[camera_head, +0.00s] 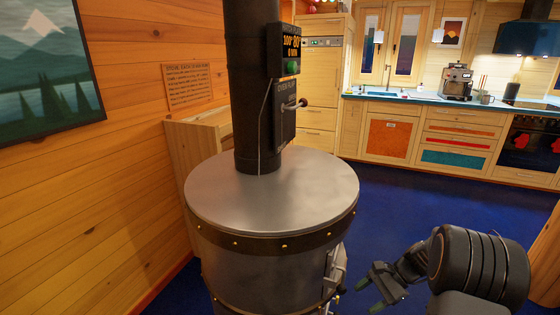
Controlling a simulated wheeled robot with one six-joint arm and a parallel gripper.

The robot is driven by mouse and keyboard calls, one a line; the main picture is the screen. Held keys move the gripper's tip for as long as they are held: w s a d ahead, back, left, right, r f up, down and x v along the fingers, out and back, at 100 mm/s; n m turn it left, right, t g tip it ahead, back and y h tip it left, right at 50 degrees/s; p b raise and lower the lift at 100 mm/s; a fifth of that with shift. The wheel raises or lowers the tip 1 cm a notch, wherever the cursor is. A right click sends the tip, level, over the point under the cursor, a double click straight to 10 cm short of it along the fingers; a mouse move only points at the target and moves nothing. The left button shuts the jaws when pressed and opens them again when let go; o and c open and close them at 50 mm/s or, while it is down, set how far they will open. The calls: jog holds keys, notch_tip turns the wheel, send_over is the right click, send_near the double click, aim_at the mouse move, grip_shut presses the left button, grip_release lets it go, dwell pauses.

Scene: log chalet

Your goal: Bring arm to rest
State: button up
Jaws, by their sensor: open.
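My gripper (373,292) is at the lower right in the head view, at the end of my dark arm. Its jaws are open and empty, with green fingertips pointing left and down. It hangs over the blue floor, to the right of the round metal stove (270,195). The fingertips look close to the latch on the stove's right side, but I cannot tell the exact gap.
The stove's black pipe (257,90) rises from its top and carries a display (291,50) and a damper handle (295,104). A wooden cabinet (180,160) stands behind it at left. Kitchen counters (440,140) line the back. Blue floor (420,200) between is clear.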

jog(key=s+a+r+n+t+h+p, duration=0.1)
jog(key=s+a+r+n+h+p, duration=0.1)
jog(key=r, duration=0.7)
jog(key=s+a+r+n+t+h+p, duration=0.2)
jog(key=s+r+n+p, duration=0.4)
jog(key=r, duration=0.4)
jog(key=s+a+r+n+t+h+p, duration=0.2)
jog(key=s+a+r+n+h+p, duration=0.2)
jog(key=r, duration=0.5)
jog(key=shift+s+a+r+n+h+p, duration=0.2)
jog(key=shift+s+n+h+p, duration=0.15)
jog(key=shift+n+h+p, duration=0.3)
jog(key=shift+w+d, duration=0.15)
jog(key=shift+w+a+f, duration=0.1)
jog(key=shift+a, duration=0.1)
